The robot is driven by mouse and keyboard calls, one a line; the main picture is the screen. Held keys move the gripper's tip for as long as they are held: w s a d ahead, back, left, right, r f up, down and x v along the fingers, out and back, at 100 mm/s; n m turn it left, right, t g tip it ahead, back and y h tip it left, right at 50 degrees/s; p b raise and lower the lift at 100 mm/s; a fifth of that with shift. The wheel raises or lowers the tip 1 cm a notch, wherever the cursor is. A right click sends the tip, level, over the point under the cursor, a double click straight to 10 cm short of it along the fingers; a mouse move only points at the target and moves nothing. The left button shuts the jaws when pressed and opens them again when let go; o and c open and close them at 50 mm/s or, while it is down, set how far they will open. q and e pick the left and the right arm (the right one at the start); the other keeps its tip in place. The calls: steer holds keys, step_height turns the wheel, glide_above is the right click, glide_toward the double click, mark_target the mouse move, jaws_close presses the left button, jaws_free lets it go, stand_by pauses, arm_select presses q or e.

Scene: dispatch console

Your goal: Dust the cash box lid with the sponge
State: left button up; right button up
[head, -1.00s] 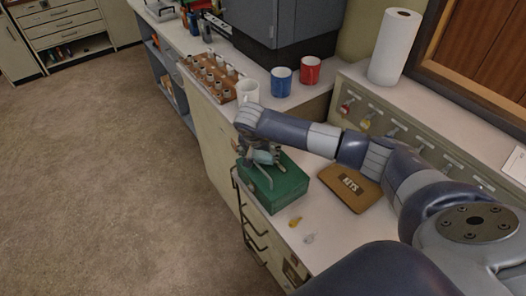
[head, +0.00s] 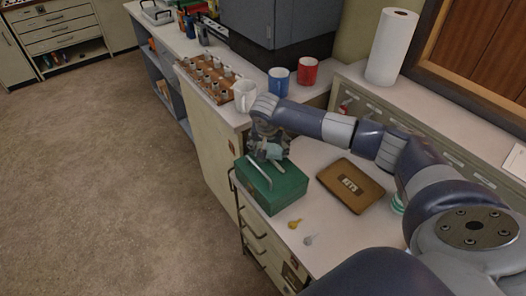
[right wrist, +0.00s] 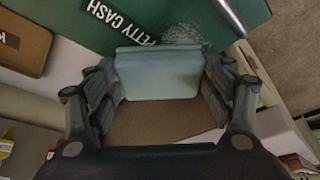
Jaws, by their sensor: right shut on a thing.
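The green cash box (head: 285,193) stands on the counter with a metal handle (head: 252,170) along its left side. In the right wrist view, its lid (right wrist: 240,15) reads "PETTY CASH" and has a pale, speckled dusty patch (right wrist: 185,33). My right gripper (head: 268,145) is over the back part of the lid. My left gripper is not in view.
A brown KEYS case (head: 350,186) lies right of the box. A yellow-tagged key (head: 295,224) and a grey one (head: 310,239) lie in front. Behind stand a white mug (head: 244,97), a blue mug (head: 279,82), a red mug (head: 308,71) and a stamp rack (head: 207,78).

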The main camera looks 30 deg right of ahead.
steer(key=shift+r, duration=0.2)
steer(key=shift+r+p, duration=1.75)
steer(key=shift+r, duration=1.15)
step_height(320, 180, up, 3)
steer(key=shift+p, duration=0.9)
steer(key=shift+f, duration=0.1)
step_height(320, 180, down, 7)
steer(key=b, duration=0.6)
steer(key=shift+f+b, duration=0.75)
steer(key=shift+f, duration=0.25)
